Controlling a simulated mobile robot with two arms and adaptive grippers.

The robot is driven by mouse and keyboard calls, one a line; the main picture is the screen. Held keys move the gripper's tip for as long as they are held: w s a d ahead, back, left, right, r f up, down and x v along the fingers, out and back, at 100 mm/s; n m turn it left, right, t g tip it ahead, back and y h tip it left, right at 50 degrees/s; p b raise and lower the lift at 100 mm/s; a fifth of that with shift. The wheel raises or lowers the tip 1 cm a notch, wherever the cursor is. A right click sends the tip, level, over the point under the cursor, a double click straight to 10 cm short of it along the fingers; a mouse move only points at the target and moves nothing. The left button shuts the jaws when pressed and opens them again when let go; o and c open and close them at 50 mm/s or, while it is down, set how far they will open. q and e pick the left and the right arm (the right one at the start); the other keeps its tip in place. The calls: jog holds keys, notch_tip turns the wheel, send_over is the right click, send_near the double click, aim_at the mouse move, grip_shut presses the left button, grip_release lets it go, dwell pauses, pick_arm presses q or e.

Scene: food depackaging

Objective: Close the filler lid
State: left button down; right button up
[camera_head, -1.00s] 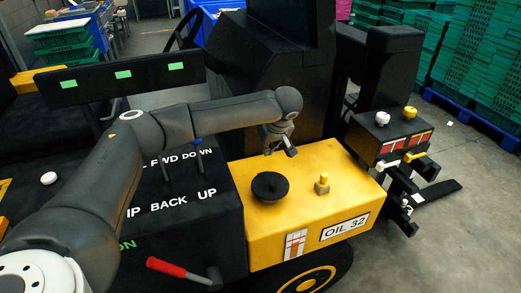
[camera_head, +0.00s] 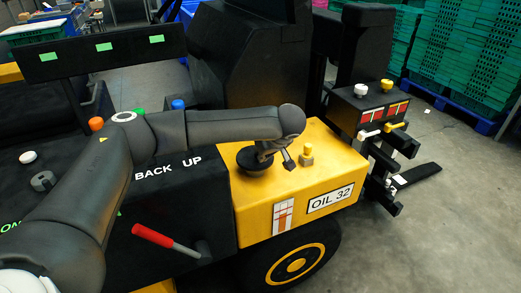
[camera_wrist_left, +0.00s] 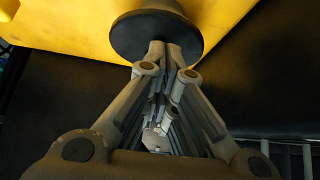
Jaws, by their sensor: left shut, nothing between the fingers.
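The filler lid is a round black cap (camera_head: 252,167) on top of the yellow housing marked OIL 32. It appears to lie flat, partly hidden by my left gripper. My left gripper (camera_head: 268,155) is shut and empty, low over the lid's right side in the head view. In the left wrist view, its closed fingertips (camera_wrist_left: 165,45) overlap the edge of the black lid (camera_wrist_left: 152,22). I cannot tell if they touch it. My right gripper is not in view.
A small yellow-topped fitting (camera_head: 307,154) stands on the housing (camera_head: 335,165) just right of the lid. A red-handled lever (camera_head: 153,236) sticks out at the front left. A black box with knobs (camera_head: 370,105) stands to the right.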

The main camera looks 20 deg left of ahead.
pick_arm(q)
jog(key=shift+s+d+f+t+y+b, duration=0.15)
jog(key=shift+d+f+t+y+b, duration=0.2)
jog(key=shift+f, duration=0.25)
jog(key=shift+a, duration=0.1)
